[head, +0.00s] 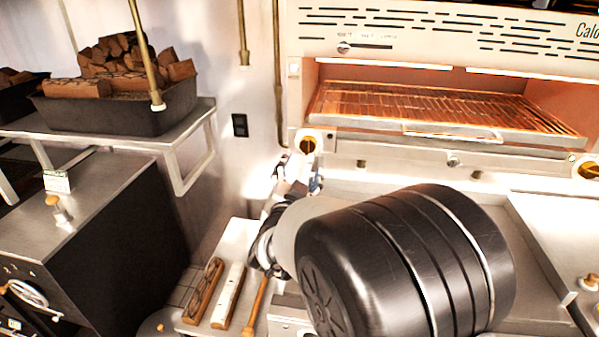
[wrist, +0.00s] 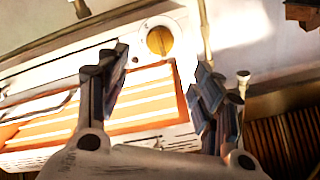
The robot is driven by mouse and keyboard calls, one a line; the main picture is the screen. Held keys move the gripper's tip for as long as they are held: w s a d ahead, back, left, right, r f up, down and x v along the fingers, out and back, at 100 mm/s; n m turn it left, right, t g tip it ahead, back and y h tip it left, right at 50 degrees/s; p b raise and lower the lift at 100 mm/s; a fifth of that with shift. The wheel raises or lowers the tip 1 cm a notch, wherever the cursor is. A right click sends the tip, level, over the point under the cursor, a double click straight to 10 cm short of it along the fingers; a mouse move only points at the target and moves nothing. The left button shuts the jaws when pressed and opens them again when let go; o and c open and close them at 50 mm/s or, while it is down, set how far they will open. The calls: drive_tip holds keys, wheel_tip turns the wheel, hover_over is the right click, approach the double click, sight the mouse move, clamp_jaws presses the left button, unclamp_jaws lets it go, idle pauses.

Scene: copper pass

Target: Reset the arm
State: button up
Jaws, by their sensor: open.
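My gripper (wrist: 160,85) is open and empty in the wrist view, its two dark fingers spread apart. Beyond the fingers are the glowing grill and a brass knob (wrist: 160,40). In the head view my arm reaches from the lower right toward the grill's front. Its large black joint covers much of the counter. My gripper (head: 298,165) is small there, close to the left brass knob (head: 308,143) of the grill. I cannot tell from the head view whether it touches the knob.
The salamander grill (head: 450,133) with a lit orange rack (head: 430,108) stands at the upper right. A black tub (head: 120,108) of firewood sits on a shelf at the left. Wood-handled tools (head: 205,290) lie on a light board below my arm. Brass rods hang at the upper left.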

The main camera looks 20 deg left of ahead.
idle(0.4)
drive_tip(key=s+d+r+n+g+b, duration=0.1)
drive_tip(key=s+d+r+g, duration=0.15)
drive_tip(key=d, duration=0.65)
drive_tip(key=s+d+r+n+g+b, duration=0.1)
drive_tip(key=s+d+n+g, duration=0.15)
drive_tip(key=d, duration=0.55)
drive_tip(key=s+d+f+g+h+b, duration=0.1)
drive_tip(key=s+d+f+g, duration=0.3)
drive_tip(key=s+d, duration=0.7)
drive_tip(key=s+d+f+g+h+b, duration=0.1)
drive_tip(key=s+d+f+g+h, duration=0.2)
drive_tip(key=s+d+f, duration=0.3)
drive_tip(key=s+d, duration=0.5)
drive_tip(key=s, duration=0.7)
drive_tip(key=shift+d+f+g, duration=0.35)
drive_tip(key=shift+d+g, duration=0.05)
drive_tip(key=shift+w, duration=0.1)
